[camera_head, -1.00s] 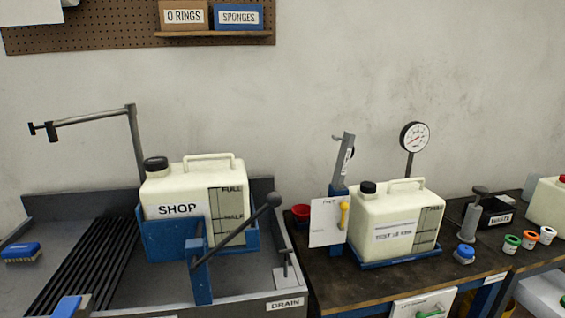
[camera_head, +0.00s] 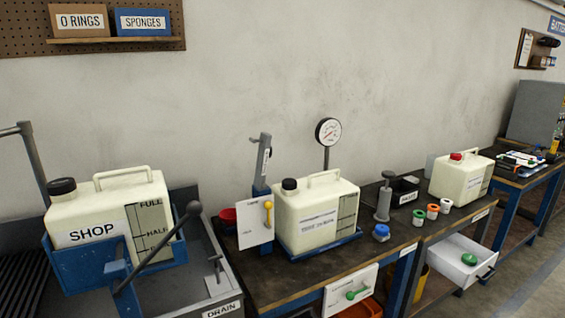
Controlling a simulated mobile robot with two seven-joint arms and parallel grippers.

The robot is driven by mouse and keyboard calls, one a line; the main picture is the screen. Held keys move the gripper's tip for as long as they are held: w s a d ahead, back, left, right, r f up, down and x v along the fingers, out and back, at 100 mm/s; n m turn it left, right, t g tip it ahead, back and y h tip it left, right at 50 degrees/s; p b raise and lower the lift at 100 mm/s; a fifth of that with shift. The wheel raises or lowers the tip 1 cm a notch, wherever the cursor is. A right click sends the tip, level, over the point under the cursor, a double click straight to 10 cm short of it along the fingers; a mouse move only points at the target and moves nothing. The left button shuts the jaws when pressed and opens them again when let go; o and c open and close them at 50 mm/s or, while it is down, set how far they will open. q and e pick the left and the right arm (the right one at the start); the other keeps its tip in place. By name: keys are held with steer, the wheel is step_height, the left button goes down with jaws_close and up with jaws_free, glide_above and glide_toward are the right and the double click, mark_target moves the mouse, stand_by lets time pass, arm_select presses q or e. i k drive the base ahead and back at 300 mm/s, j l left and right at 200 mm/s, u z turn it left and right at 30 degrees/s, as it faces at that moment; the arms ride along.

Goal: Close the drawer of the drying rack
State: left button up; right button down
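A white drawer (camera_head: 446,262) is pulled out under the bench at the right. A green round object (camera_head: 468,259) lies in it, and a dark handle (camera_head: 487,272) is on its front right side. I see no label naming a drying rack, so I cannot tell for sure that this is its drawer. A white panel with a green handle (camera_head: 354,295) is at the lower front of the middle bench; whether it is a drawer front is unclear. Neither of my grippers is in view.
Another jug (camera_head: 462,178) with a red cap stands farther right. A sink with the SHOP jug (camera_head: 92,232) is at left. Floor (camera_head: 535,280) is clear at lower right.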

mark_target(445, 255)
steer(key=z, duration=1.35)
steer(key=i+u, duration=0.1)
steer(key=i, duration=0.4)
steer(key=i+l+u, duration=0.1)
steer(key=i, duration=0.4)
steer(key=i+l, duration=0.15)
steer(key=i, duration=0.3)
steer(key=i+l+u, duration=0.15)
steer(key=i, duration=0.35)
steer(key=i+l+u, duration=0.1)
steer(key=i, duration=0.4)
